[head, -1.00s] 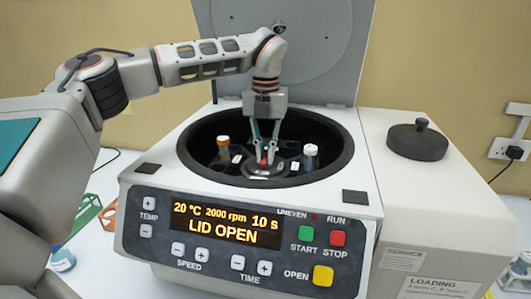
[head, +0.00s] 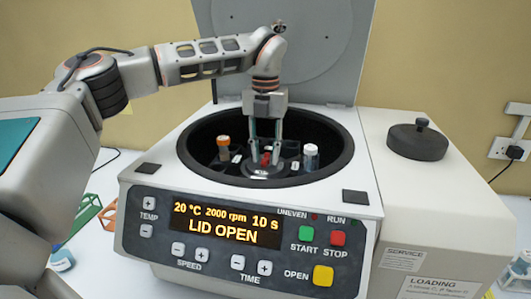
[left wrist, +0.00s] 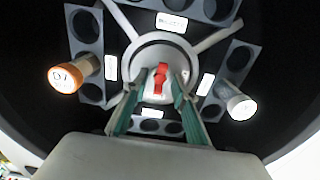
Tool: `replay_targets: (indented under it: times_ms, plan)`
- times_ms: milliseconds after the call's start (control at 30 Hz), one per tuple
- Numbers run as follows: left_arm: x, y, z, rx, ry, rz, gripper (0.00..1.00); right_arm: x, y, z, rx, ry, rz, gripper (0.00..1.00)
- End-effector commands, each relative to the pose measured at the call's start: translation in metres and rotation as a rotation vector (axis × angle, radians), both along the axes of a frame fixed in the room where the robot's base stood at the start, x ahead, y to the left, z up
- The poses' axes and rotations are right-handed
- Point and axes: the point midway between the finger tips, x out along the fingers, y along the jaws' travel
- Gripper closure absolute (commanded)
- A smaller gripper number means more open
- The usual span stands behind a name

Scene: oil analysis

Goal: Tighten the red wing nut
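The red wing nut (head: 266,157) sits at the centre of the rotor (head: 263,172) inside the open centrifuge (head: 240,190). In the left wrist view the wing nut (left wrist: 161,76) has its long side running roughly up and down the picture. My left gripper (head: 266,160) points straight down over the rotor hub. Its fingers are apart, one on each side of the wing nut; the left wrist view also shows the gripper (left wrist: 158,82) open around it. My right gripper is not in view.
An orange-capped tube (head: 223,147) and a white-capped tube (head: 310,155) stand in the rotor on opposite sides. The bowl wall surrounds the gripper. The lid (head: 320,50) is raised behind. The display reads LID OPEN. A black round knobbed part (head: 417,142) rests on the right side.

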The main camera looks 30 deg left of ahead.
Motion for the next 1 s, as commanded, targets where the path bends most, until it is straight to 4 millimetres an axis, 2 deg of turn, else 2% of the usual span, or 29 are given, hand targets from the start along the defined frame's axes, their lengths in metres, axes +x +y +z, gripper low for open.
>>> replay_targets:
  times_ms: [167,400,600,800,1000]
  plan:
    - [0.001,0.0,0.022,0.0,-0.004,0.002,0.73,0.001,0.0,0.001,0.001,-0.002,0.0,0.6]
    - [0.001,0.0,0.071,0.001,-0.005,0.001,0.73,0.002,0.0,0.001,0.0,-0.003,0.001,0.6]
    - [0.001,-0.001,0.103,0.001,-0.003,0.001,0.73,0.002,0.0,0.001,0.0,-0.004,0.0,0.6]
    - [0.0,0.0,0.117,0.0,0.0,0.001,0.73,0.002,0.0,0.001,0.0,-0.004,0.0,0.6]
    - [0.0,0.0,0.119,0.0,0.001,-0.001,0.73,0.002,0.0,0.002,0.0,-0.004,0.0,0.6]
